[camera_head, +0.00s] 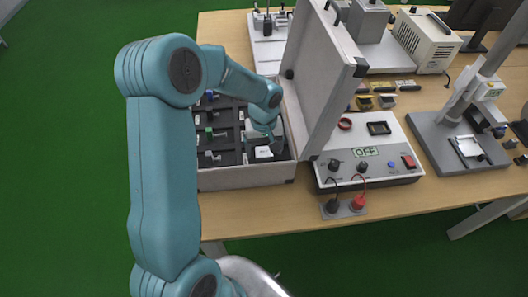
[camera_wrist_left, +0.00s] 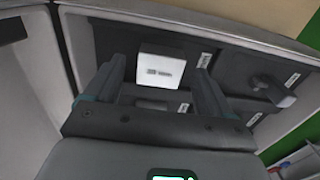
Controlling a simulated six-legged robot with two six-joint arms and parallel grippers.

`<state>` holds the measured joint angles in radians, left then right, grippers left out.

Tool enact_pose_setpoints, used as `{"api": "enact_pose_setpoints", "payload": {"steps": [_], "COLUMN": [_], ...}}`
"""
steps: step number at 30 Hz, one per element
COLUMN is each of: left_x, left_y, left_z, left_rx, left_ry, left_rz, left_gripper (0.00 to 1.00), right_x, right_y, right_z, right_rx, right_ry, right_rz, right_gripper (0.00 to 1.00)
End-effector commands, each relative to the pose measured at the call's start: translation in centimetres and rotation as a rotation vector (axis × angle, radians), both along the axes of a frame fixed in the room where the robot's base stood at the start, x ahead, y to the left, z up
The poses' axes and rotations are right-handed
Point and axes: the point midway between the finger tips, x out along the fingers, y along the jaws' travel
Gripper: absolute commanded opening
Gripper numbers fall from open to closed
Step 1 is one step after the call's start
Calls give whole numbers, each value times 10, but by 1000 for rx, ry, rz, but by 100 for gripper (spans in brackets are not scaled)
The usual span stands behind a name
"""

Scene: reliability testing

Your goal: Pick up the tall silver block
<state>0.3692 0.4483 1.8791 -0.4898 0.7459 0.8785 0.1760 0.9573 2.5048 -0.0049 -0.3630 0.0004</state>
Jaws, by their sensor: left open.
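A pale silver block (camera_wrist_left: 160,68) with a small dark mark on its face sits in a compartment of the dark-lined case. In the head view, a pale block top (camera_head: 263,153) shows just below my left gripper (camera_head: 268,138). In the left wrist view, my left gripper's fingers stand apart, one on each side of the block. The gripper is open, with gaps between fingers and block. The block's height cannot be told from above. My right gripper is not in view.
The open case (camera_head: 245,177) has low walls, and its lid (camera_head: 327,75) rises on the right. Other metal pieces (camera_head: 212,136) sit in compartments to the left. A white control box (camera_head: 375,165) marked OFF stands right of the case. A stand (camera_head: 447,137) is farther right.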

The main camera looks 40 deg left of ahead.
Motion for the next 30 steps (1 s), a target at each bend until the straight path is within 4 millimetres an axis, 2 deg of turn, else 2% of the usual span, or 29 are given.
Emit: {"api": "enact_pose_setpoints", "payload": {"steps": [8, 9, 11, 12, 15, 25, 30], "left_x": [1, 1, 1, 1, 1, 1, 2], "left_y": [0, 0, 0, 0, 0, 0, 1], "left_z": [-7, -7, -7, -6, -6, -2, 18], "left_rx": [1, 1, 1, 1, 1, 1, 3], "left_ry": [-1, -1, -1, -1, -1, -2, -6], "left_rz": [1, 1, 0, 0, 0, 1, 1], "left_gripper": [83, 76, 57, 44, 17, 17, 17], "right_x": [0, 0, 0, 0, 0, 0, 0], "right_y": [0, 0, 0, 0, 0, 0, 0], "right_z": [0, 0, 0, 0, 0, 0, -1], "right_rx": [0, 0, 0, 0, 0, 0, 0], "right_ry": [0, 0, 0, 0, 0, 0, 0], "right_rz": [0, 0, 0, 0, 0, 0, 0], "right_gripper": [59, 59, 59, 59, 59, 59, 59]}}
